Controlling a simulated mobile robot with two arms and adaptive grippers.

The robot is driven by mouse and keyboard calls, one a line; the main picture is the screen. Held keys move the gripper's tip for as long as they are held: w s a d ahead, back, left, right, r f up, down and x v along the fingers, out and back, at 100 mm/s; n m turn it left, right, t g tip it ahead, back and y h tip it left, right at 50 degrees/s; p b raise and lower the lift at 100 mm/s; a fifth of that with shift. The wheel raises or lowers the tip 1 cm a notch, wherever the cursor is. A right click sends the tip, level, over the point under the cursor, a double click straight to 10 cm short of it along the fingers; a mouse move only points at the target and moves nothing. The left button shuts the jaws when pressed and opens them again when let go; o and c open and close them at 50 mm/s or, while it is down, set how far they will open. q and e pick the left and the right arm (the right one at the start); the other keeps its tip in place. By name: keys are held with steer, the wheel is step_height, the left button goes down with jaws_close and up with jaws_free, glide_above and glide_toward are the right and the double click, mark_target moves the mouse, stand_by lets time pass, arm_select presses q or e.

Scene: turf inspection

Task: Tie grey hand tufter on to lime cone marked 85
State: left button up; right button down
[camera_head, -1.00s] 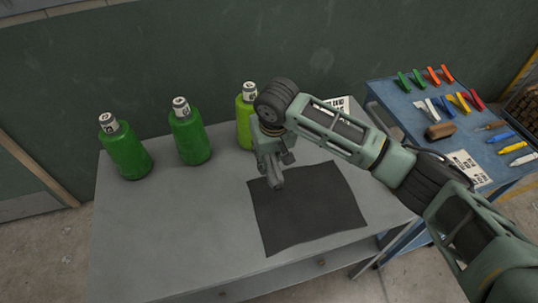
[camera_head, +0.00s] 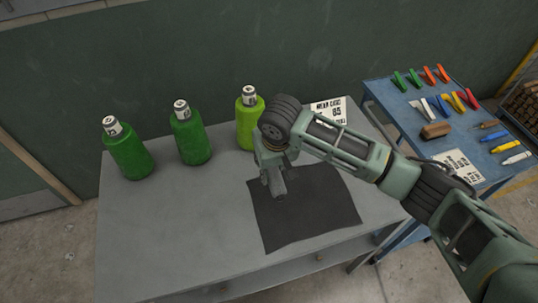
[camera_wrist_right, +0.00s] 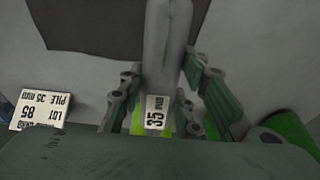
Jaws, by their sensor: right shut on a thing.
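The lime cone (camera_head: 246,127) stands upright at the back of the grey table, its right side partly behind my right arm. A strip of lime shows behind the fingers in the right wrist view (camera_wrist_right: 137,118). My right gripper (camera_head: 272,178) is in front of the lime cone, above the dark mat. It is shut on the grey hand tufter (camera_wrist_right: 167,45), which carries a white tag reading 35 mm and points down toward the mat. A white card (camera_wrist_right: 41,109) reads lot 85, pile 35 mm; it also lies right of the lime cone in the head view (camera_head: 330,112). My left gripper is not in view.
Two darker green cones (camera_head: 127,152) (camera_head: 191,139) stand to the left on the table. The dark mat (camera_head: 318,215) lies at the table's right. A blue side table (camera_head: 398,114) holds several coloured tools and a brown block (camera_head: 437,130). The table's front left is clear.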

mark_target(277, 181)
steer(key=shift+s+d+r+p, duration=0.1)
steer(key=shift+s+d+p, duration=0.05)
steer(key=shift+s+p, duration=0.35)
steer(key=shift+s+d+r+p, duration=0.1)
steer(key=shift+s+d+p, duration=0.05)
steer(key=shift+s+p, duration=0.3)
steer(key=shift+s+d+p, duration=0.3)
steer(key=shift+s+p, duration=0.35)
steer(key=shift+s, duration=0.3)
steer(key=shift+s+d+f, duration=0.1)
steer(key=shift+s+f, duration=0.05)
steer(key=shift+s, duration=0.2)
